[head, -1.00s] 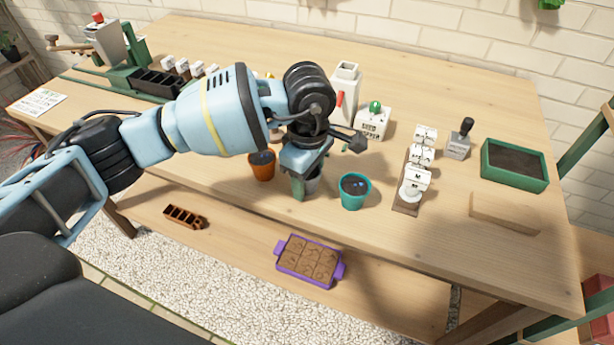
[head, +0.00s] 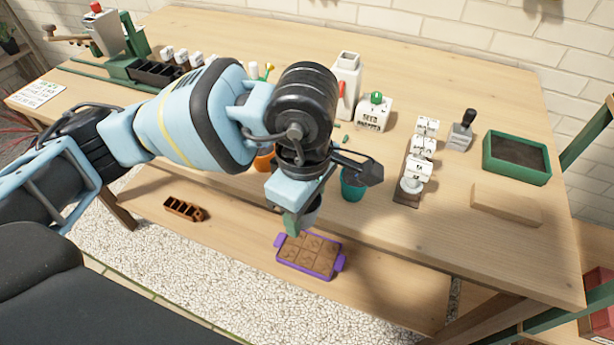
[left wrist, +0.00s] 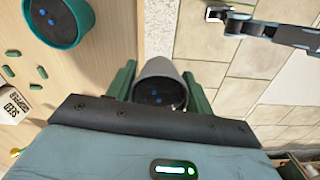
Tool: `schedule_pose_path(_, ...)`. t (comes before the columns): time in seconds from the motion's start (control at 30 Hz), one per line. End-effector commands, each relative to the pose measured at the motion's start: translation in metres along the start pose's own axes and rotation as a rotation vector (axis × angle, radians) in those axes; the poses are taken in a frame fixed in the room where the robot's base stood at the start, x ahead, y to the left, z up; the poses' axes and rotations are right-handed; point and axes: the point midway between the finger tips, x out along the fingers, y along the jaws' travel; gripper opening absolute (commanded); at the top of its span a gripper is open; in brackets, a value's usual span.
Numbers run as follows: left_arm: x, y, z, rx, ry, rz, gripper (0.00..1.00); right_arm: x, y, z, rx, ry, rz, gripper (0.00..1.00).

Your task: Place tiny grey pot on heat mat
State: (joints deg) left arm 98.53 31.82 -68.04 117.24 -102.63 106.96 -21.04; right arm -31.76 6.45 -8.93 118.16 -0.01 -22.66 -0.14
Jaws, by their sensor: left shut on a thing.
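My left gripper (head: 303,219) is shut on the tiny grey pot (head: 310,214) and holds it past the table's front edge, above the lower shelf. In the left wrist view the grey pot (left wrist: 160,68) sits upright between the two green fingers (left wrist: 158,88), with dark soil and blue bits inside. In the head view the hand hides much of the pot. I cannot make out which surface is the heat mat. A jointed blue-grey part (left wrist: 275,33) in the left wrist view looks like my right arm; its jaws are not clear.
A teal pot (head: 352,188) stands near the table edge, partly behind my wrist. An orange pot (head: 263,163) is mostly hidden by my arm. A purple tray (head: 309,274) of brown cells and a brown cell strip (head: 183,209) lie on the lower shelf (head: 380,295).

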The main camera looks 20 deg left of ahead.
Motion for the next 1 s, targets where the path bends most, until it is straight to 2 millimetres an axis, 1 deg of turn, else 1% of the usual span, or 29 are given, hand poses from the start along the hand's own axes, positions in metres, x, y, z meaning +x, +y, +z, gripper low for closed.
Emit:
schedule_pose_path(0.03, -0.001, -0.008, 0.005, 0.006, -0.001, 0.001, 0.27, 0.0, 0.0, 0.0, -0.001, 0.0, 0.0, 0.36)
schedule_pose_path(0.1, -0.002, -0.018, 0.01, 0.004, -0.002, 0.001, 0.27, 0.001, 0.0, 0.0, -0.001, 0.0, 0.0, 0.36)
schedule_pose_path(0.2, -0.003, -0.027, 0.015, 0.002, -0.001, 0.0, 0.27, 0.001, 0.001, 0.0, -0.002, 0.0, 0.0, 0.36)
schedule_pose_path(0.33, -0.004, -0.034, 0.019, 0.001, 0.0, 0.0, 0.27, 0.001, 0.001, 0.0, -0.002, 0.001, 0.0, 0.36)
schedule_pose_path(0.83, -0.004, -0.035, 0.018, 0.01, 0.0, 0.0, 0.27, 0.001, 0.001, -0.001, -0.002, 0.002, 0.0, 0.36)
schedule_pose_path(1.0, -0.003, -0.03, 0.01, 0.109, 0.001, -0.002, 0.27, 0.001, 0.001, -0.001, -0.002, 0.002, 0.0, 0.36)
